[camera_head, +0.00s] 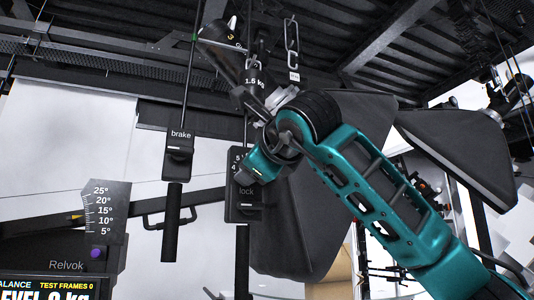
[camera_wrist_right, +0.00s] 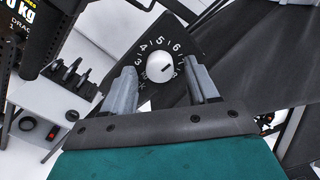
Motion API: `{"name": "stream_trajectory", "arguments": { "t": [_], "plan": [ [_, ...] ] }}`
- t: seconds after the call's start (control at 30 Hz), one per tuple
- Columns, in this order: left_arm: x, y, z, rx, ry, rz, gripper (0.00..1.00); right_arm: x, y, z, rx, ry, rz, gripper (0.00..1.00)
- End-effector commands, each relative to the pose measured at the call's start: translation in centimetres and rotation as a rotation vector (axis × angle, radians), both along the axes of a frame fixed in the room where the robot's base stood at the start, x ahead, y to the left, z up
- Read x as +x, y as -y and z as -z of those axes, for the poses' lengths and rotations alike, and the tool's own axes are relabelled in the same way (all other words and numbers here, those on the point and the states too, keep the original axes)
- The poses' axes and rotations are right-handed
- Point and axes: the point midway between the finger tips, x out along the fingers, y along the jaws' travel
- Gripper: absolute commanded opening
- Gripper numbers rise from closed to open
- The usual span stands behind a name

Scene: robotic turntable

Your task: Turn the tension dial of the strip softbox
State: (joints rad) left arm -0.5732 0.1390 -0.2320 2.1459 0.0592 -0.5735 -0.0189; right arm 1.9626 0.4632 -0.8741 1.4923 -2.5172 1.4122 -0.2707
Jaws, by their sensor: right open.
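The dial is a round white knob (camera_wrist_right: 158,67) on a black plate (camera_wrist_right: 188,47) with white numbers around it, in the right wrist view. A short dark mark shows on its face. My right gripper (camera_wrist_right: 161,84) is open, with one finger on each side of the knob; I cannot tell whether they touch it. In the head view my teal right arm reaches in from the lower right, and its hand covers much of the plate marked "lock" (camera_head: 245,205), hiding the knob. A large black softbox (camera_head: 300,235) hangs behind the arm. My left gripper is not in view.
A "brake" handle (camera_head: 179,140) hangs left of the plate. An angle scale (camera_head: 103,208) and a display (camera_head: 50,288) stand at lower left. Another black softbox (camera_head: 465,150) hangs at right. Chains, rods and cables hang from the dark ceiling frame.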

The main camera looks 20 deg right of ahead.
Motion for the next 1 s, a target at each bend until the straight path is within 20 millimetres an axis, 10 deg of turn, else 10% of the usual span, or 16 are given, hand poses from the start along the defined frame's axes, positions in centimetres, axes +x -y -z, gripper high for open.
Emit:
{"name": "stream_trajectory", "arguments": {
  "t": [0.5,1.0],
  "plan": [
    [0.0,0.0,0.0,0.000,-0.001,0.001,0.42,-10.4,0.4,-0.1,-0.001,0.004,-0.001,0.59],
    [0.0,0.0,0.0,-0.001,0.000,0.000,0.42,-12.0,0.4,0.0,0.000,0.000,0.000,0.59]
  ]
}}
